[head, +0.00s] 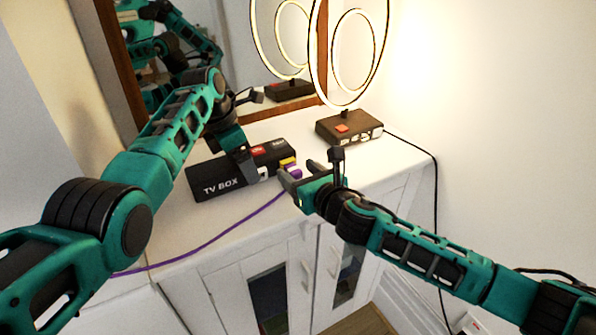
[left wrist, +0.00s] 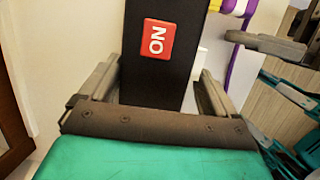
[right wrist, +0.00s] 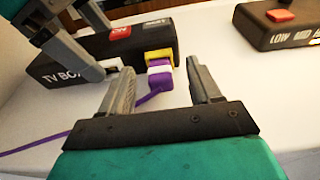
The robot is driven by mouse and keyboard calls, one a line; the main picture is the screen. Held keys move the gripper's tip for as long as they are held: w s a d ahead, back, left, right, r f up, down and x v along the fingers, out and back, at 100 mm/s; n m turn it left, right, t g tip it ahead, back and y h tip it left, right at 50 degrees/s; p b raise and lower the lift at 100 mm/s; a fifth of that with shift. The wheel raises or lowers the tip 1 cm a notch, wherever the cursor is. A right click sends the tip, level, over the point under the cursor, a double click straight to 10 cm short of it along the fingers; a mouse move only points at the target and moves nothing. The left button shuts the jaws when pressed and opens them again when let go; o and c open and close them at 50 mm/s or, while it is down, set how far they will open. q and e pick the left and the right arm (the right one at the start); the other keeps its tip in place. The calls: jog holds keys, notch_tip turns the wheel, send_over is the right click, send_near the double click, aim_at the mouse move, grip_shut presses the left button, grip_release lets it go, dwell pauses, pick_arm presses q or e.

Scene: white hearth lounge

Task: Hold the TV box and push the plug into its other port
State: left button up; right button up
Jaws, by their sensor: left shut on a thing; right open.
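The black TV box (head: 222,178) lies on the white cabinet top, its lettered side toward the front. A red button shows on its top in the left wrist view (left wrist: 157,39). My left gripper (head: 240,165) is shut across the box. A yellow port (right wrist: 159,55) is at the box's right end, and a white patch (right wrist: 116,80) is on its front side. The purple plug (right wrist: 160,76) with a white band is against the yellow port; I cannot tell how deep it sits. My right gripper (head: 310,170) is open, its fingers short of the plug and either side of it.
A purple cable (head: 215,238) runs left across the cabinet top (head: 165,225). A ring lamp on a dark base (head: 347,127) with a red button stands behind, to the right; its black cable hangs over the right side. A wood-framed mirror (head: 240,60) stands at the back.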

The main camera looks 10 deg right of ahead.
jog(key=shift+v, duration=3.15)
pick_arm(q)
jog(key=o, duration=1.1)
jog(key=shift+r, duration=0.15)
jog(key=v, duration=1.1)
jog(key=shift+a+r, duration=0.1)
jog(key=shift+r, duration=0.3)
jog(key=shift+s, duration=0.1)
